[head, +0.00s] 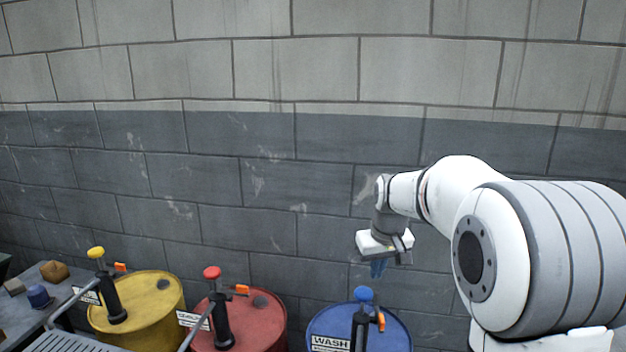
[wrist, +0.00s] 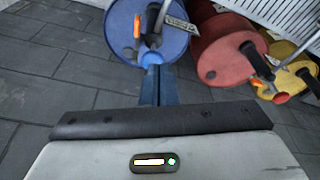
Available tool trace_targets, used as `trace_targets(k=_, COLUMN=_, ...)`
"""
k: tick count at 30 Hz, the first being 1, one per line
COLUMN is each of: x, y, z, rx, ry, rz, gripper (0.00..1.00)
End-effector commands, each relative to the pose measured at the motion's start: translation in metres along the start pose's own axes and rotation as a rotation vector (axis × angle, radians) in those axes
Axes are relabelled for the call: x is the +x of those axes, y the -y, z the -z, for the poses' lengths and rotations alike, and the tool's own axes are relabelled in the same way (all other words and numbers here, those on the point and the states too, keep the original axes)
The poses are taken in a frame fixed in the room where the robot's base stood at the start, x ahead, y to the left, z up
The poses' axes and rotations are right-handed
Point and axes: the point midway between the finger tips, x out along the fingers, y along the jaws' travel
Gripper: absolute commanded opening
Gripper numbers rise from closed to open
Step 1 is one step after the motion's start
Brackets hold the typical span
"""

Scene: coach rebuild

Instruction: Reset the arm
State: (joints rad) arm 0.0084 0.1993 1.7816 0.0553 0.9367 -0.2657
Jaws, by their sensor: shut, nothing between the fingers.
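My gripper (head: 378,268) hangs pointing down from my white arm at the right in the head view, above and behind the blue drum. In the wrist view my gripper (wrist: 159,72) shows its blue fingers together, with nothing between them. The blue drum (head: 395,335) has a blue-capped pump and a sign reading WASH. It also shows at the top of the wrist view (wrist: 172,42), beyond the fingertips.
A red drum (head: 265,320) and a yellow drum (head: 160,300) with pumps stand to the left. A grey bench (head: 20,318) at far left holds a blue piece (head: 38,297) and a brown piece (head: 54,271). A block wall (head: 260,180) stands behind. Floor (wrist: 50,85) is clear beside the blue drum.

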Motion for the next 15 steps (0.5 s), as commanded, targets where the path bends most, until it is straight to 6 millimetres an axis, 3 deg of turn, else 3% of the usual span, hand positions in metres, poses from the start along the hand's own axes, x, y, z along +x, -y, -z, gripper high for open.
trace_targets(k=6, x=-0.035, y=0.019, z=-0.08, rx=0.063, ry=-0.023, rz=-0.019, gripper=0.0)
trace_targets(k=15, x=-0.048, y=0.044, z=-0.193, rx=0.152, ry=-0.053, rz=-0.04, gripper=0.0)
